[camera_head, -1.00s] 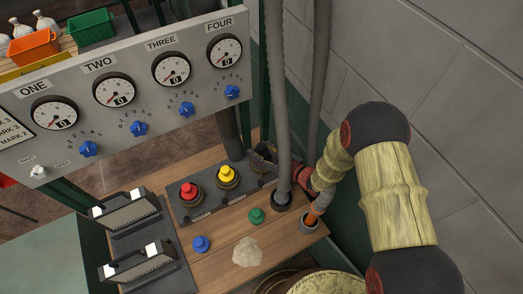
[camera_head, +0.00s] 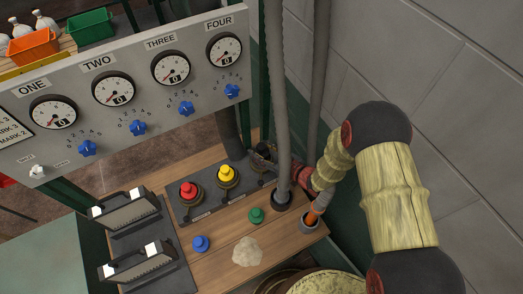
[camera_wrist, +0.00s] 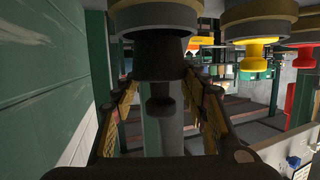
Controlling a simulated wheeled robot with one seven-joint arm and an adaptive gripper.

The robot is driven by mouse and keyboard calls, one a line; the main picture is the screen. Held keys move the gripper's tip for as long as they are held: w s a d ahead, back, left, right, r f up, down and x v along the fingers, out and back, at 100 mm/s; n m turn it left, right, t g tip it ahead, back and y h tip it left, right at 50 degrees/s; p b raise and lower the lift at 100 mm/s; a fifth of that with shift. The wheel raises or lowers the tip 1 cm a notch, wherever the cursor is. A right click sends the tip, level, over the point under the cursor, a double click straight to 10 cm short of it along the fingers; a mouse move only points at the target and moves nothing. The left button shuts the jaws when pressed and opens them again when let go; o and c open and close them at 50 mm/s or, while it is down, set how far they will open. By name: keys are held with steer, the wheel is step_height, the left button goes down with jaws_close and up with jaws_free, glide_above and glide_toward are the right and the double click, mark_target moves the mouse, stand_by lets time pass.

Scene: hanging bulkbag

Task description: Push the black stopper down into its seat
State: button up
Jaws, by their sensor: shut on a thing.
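The black stopper (camera_wrist: 160,58) is upside down in the wrist view, its wide collar at the top and its knob below. It stands between the two fingers of my gripper (camera_wrist: 160,85), which are shut on it. In the head view the black stopper (camera_head: 262,149) is at the right end of the dark panel, partly hidden by my gripper (camera_head: 270,163) and a grey hose. The stopper looks roughly upright. Its seat is hidden, and I cannot tell how deep it sits.
Yellow (camera_head: 226,174) and red (camera_head: 188,191) stoppers stand left on the dark panel (camera_head: 207,208). Two grey hoses (camera_head: 277,100) hang close to my gripper. The gauge board (camera_head: 130,84) is behind. Green (camera_head: 256,215) and blue (camera_head: 200,243) knobs are on the wooden top. A wall (camera_head: 440,90) is right.

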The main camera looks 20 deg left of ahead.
steer(key=shift+f, duration=0.2)
steer(key=shift+f+b, duration=0.35)
steer(key=shift+b, duration=0.15)
steer(key=shift+c, duration=0.2)
steer(key=shift+f, duration=0.1)
steer(key=shift+s+f, duration=0.1)
steer(key=shift+f, duration=0.05)
steer(key=o, duration=1.3)
steer(key=shift+s+d+f, duration=0.1)
steer(key=shift+f, duration=0.05)
steer(key=r, duration=1)
steer(key=shift+w+r, duration=0.2)
steer(key=shift+r, duration=0.1)
